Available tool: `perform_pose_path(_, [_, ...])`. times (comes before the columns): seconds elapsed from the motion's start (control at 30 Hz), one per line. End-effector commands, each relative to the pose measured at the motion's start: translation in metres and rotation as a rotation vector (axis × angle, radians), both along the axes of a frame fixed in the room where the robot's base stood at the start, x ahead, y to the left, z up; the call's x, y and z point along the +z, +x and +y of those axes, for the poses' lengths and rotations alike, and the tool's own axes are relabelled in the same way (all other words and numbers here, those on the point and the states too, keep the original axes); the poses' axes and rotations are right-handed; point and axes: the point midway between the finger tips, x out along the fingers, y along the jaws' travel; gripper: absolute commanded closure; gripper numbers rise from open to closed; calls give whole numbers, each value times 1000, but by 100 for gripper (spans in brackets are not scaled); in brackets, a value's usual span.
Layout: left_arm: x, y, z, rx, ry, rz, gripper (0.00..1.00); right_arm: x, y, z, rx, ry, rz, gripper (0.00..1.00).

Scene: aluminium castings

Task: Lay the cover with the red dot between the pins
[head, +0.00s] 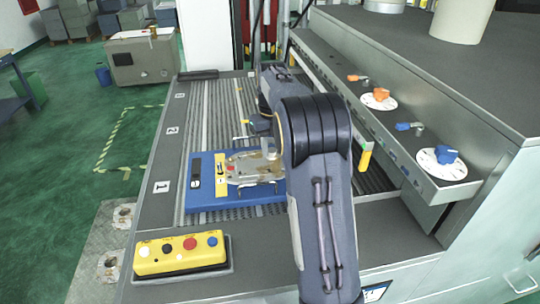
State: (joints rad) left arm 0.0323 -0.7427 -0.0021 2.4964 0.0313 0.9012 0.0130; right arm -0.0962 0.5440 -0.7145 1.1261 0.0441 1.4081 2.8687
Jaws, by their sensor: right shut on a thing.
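A metallic cover (246,171) with a small red dot near its left end is over the blue fixture plate (225,201). My right gripper (268,148) is at the cover's far right edge and shut on it, largely hidden by my own arm. Thin metal pins show at the front edge of the cover. I cannot tell whether the cover rests flat on the plate or hangs just above it. The right end of the cover and plate is hidden behind my arm. My left gripper is not in view.
A yellow button box (180,254) sits at the front left of the ribbed bed. A grey panel with orange and blue knobs (437,160) runs along the right. Numbered labels line the bed's left edge. Green floor lies open at the left.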

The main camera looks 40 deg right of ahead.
Motion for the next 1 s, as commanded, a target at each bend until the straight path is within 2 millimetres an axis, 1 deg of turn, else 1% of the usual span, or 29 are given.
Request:
perform_pose_path(0.1, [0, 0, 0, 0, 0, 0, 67, -10, 7, 0, 0, 1, 3, 100])
perform_pose_path(0.23, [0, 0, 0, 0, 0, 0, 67, -30, 7, 0, 0, 2, 3, 100])
perform_pose_path(0.3, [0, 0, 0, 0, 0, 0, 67, -37, 7, 0, 0, 1, 1, 100])
perform_pose_path(0.67, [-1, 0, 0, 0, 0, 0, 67, -41, 7, 0, 1, 0, 0, 100])
perform_pose_path(0.7, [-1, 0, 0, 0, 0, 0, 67, -42, 7, 0, 1, 0, 1, 71])
perform_pose_path(0.73, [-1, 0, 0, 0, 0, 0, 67, -42, 7, 0, 1, 0, 1, 68])
perform_pose_path(0.77, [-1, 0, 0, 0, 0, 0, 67, -42, 7, 0, 1, 0, 1, 65])
perform_pose_path(1.0, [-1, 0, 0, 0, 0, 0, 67, -41, 7, 0, 1, 0, 0, 65])
